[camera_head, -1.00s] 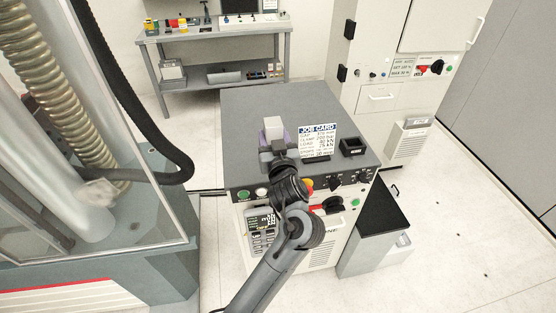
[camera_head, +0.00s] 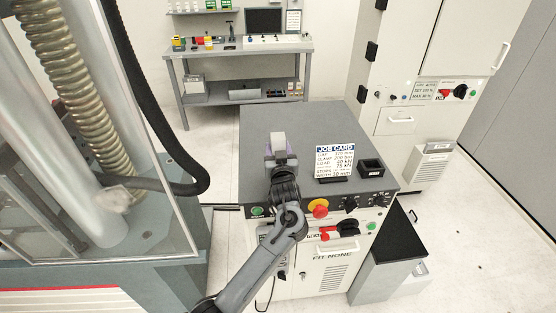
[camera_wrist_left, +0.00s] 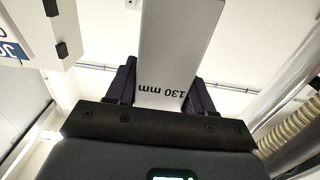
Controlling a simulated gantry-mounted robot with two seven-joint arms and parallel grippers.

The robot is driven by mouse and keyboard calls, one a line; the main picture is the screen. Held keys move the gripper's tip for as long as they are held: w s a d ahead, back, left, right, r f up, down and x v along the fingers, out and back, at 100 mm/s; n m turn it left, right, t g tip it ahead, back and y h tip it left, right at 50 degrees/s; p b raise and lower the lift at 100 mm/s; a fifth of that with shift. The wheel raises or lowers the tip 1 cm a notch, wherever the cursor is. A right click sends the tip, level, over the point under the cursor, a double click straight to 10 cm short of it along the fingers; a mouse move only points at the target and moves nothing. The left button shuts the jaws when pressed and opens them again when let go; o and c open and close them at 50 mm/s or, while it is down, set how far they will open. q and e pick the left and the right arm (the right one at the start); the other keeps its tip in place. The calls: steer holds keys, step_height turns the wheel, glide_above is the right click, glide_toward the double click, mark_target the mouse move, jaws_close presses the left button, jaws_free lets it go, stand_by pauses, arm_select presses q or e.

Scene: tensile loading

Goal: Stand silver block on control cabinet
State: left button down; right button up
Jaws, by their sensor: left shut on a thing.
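The silver block (camera_wrist_left: 178,45), marked "130 mm", is between the two dark fingers of my left gripper (camera_wrist_left: 160,88) in the left wrist view. The gripper is shut on it. In the head view the block (camera_head: 276,139) shows as a small grey-white shape at the end of my left gripper (camera_head: 281,158), over the left part of the control cabinet's dark grey top (camera_head: 310,118). I cannot tell whether the block touches the top; my gripper hides part of it. My right gripper is not in view.
A job card (camera_head: 335,160) and a small black tray (camera_head: 371,167) are on the right of the cabinet top. A red emergency button (camera_head: 318,207) is on its front. A glazed machine (camera_head: 100,130) stands at left, a tall cabinet (camera_head: 400,121) at back right.

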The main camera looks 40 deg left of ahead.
arm_select(q)
steer(key=shift+f, duration=1.85)
steer(key=shift+f+b, duration=0.35)
steer(key=shift+f, duration=0.25)
steer(key=shift+c, duration=2.1)
jaws_free()
steer(key=shift+f, duration=0.1)
